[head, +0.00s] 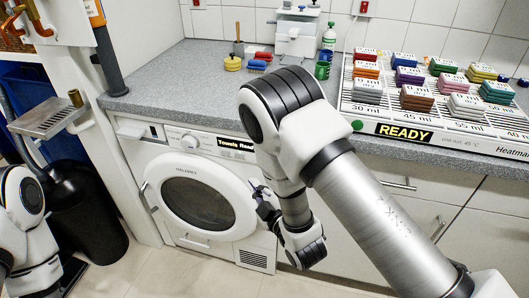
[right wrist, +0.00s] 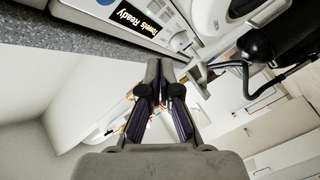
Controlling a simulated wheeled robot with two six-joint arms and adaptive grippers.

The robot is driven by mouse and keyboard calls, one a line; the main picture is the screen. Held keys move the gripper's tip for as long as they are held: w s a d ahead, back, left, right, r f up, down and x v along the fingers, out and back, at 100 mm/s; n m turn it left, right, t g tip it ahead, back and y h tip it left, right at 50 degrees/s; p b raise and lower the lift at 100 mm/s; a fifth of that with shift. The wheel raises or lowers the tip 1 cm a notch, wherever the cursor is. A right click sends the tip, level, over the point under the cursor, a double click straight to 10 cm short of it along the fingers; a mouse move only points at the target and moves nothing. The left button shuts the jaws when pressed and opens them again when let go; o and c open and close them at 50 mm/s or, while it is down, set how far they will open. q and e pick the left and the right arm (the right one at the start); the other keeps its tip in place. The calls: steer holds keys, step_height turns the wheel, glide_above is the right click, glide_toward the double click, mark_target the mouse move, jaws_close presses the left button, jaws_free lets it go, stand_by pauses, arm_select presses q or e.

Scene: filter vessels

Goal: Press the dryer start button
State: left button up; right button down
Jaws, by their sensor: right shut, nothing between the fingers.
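The dryer (head: 230,222) is a white front-loader under the grey counter, with a closed round door (head: 201,192). Its top panel has a knob (head: 190,142) and a display (head: 236,145) reading "Towels Ready"; the display also shows in the right wrist view (right wrist: 131,16). My right gripper (head: 262,200) is in front of the dryer's right side, beside the door. In the right wrist view its fingers (right wrist: 160,68) are together and empty. My left arm shows at the left edge; its gripper is out of view.
The heating mat (head: 479,142) on the counter holds several coloured blocks and has a "READY" display and green button (head: 357,125). A black bin (head: 92,215) and small metal shelf (head: 48,117) stand left. Floor before the dryer (head: 165,272) is clear.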

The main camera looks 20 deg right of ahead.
steer(key=shift+w+d, duration=0.1)
steer(key=w+d+b, duration=0.1)
steer(key=w+d, duration=0.3)
steer(key=w, duration=0.3)
steer(key=shift+d, duration=0.4)
steer(key=shift+w, duration=0.1)
stand_by(0.9)
steer(key=shift+w+d, duration=0.25)
steer(key=shift+w, duration=0.05)
